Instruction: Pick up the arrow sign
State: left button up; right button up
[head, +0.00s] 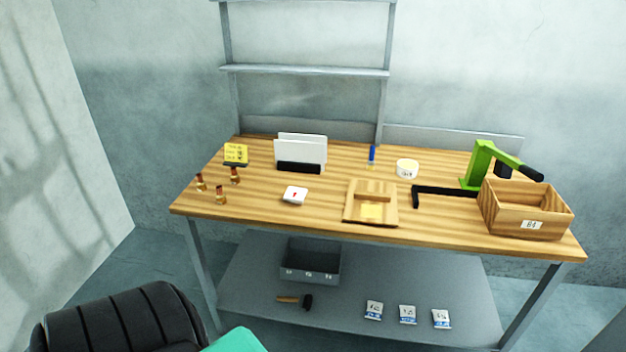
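A small white block (295,195) with a red mark on its top lies on the wooden workbench (270,215), left of the middle. It may be the arrow sign, but the mark is too small to read as an arrow. A yellow card with dark marks (235,152) stands in a dark base at the back left of the bench. Neither of my grippers shows in the head view.
A wooden board (385,213), black L-shaped piece (440,191), wooden box (530,212) and green press (481,163) stand to the right. Several small brown-and-gold pieces (221,196) stand left. A white-and-black holder (300,155) is behind. A black ribbed shape (120,325) fills the lower left.

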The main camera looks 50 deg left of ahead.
aim_at(292, 194)
jog(key=i+l+u, duration=0.15)
jog(key=u, duration=1.6)
jog(key=i+l, duration=0.45)
jog(key=l+u, duration=0.05)
jog(key=l, duration=0.05)
